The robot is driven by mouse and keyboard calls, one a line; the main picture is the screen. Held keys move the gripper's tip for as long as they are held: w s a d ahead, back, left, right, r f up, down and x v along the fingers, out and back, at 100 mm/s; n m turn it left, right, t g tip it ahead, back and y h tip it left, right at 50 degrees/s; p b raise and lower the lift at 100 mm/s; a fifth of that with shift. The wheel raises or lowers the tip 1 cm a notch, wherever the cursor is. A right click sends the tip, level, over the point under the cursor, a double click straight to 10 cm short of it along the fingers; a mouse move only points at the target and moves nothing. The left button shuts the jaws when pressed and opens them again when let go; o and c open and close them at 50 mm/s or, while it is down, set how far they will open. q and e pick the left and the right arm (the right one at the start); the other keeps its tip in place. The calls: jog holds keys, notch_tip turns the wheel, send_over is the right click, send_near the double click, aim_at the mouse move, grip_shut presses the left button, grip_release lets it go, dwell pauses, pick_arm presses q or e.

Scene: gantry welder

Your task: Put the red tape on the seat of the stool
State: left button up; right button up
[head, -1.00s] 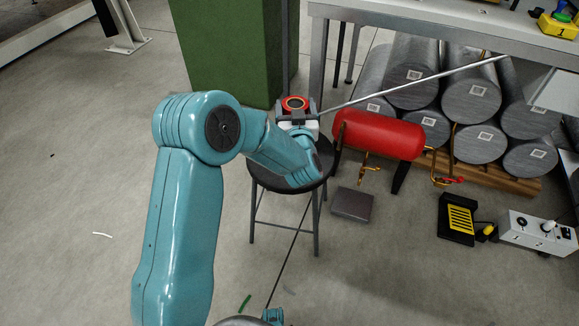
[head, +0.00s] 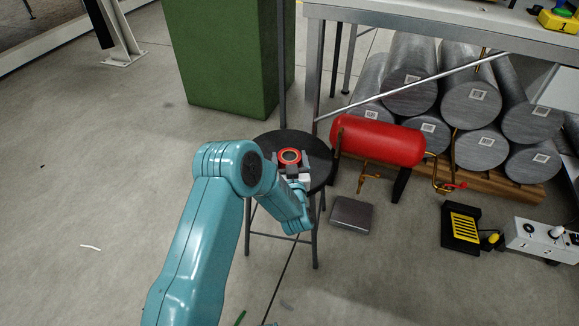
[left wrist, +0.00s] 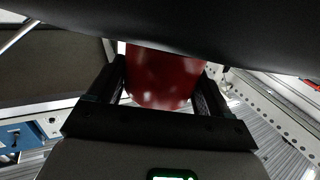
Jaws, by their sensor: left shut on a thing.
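The red tape (head: 289,156) is a red ring with a dark centre. My left gripper (head: 290,165) is shut on it, over the dark round seat of the stool (head: 262,163) in the head view. I cannot tell whether the tape touches the seat. In the left wrist view the red tape (left wrist: 160,80) sits between the two dark fingers of my left gripper (left wrist: 160,90). A dark surface crosses the top of that view, close to the tape. My right gripper is not in view.
A green block (head: 220,60) stands behind the stool. A red tank (head: 380,140) stands just right of the seat, with grey cylinders (head: 470,150) under a table (head: 430,20) behind it. A grey box (head: 351,214) lies on the floor at right.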

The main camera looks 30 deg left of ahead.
pick_arm(q)
jog(key=shift+f, duration=0.9)
jog(key=shift+r, duration=0.1)
jog(key=shift+f, duration=0.2)
jog(key=o, duration=1.1)
jog(key=shift+r, duration=0.1)
